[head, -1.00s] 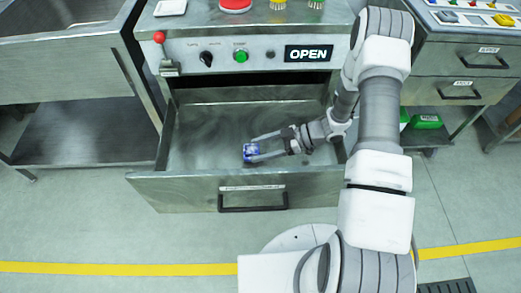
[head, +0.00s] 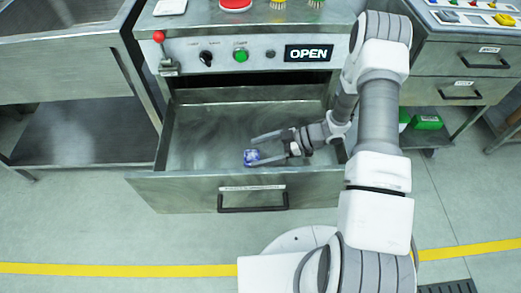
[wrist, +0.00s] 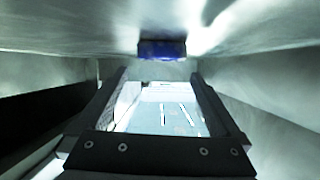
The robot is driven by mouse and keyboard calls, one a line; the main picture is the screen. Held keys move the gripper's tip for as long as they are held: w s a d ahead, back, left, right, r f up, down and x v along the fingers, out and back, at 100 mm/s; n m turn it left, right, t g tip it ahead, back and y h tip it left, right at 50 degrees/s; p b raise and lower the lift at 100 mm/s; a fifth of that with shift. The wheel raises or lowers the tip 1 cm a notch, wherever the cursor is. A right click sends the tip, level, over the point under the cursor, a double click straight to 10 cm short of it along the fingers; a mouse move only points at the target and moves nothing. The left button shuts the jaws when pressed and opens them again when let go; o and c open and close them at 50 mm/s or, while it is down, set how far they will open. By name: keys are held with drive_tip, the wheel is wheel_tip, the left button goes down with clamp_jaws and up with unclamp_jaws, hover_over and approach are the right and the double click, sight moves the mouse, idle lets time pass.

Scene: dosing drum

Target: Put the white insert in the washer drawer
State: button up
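The washer drawer (head: 210,183) is pulled out, and its metal floor is mostly bare. A small blue-and-white item (head: 250,157) lies in it, left of my gripper's fingertips. It shows as a dark blue block (wrist: 162,49) beyond the fingers in the wrist view. I cannot tell whether it is the white insert; no plainly white insert shows elsewhere in the drawer. My gripper (head: 268,148) is inside the drawer, open, its fingers spread and pointing left. The lower finger ends close to the item; contact is unclear. A pale patch between the fingers in the wrist view cannot be identified.
The washer panel above has an OPEN display (head: 308,53), a green button (head: 240,55) and a red-knobbed lever (head: 159,37). A metal bench (head: 60,75) stands left. A drawer cabinet (head: 462,72) stands right. The drawer walls close in around my gripper.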

drive_tip(key=shift+r, duration=0.15)
drive_tip(key=p+v, duration=0.1)
drive_tip(key=v, duration=0.2)
drive_tip(key=p+v, duration=0.1)
drive_tip(key=v, duration=0.2)
drive_tip(key=shift+d+r, duration=0.2)
drive_tip(key=shift+r, duration=0.4)
drive_tip(key=shift+d+r+p, duration=0.15)
drive_tip(key=shift+d+p, duration=0.15)
drive_tip(key=shift+d, duration=0.2)
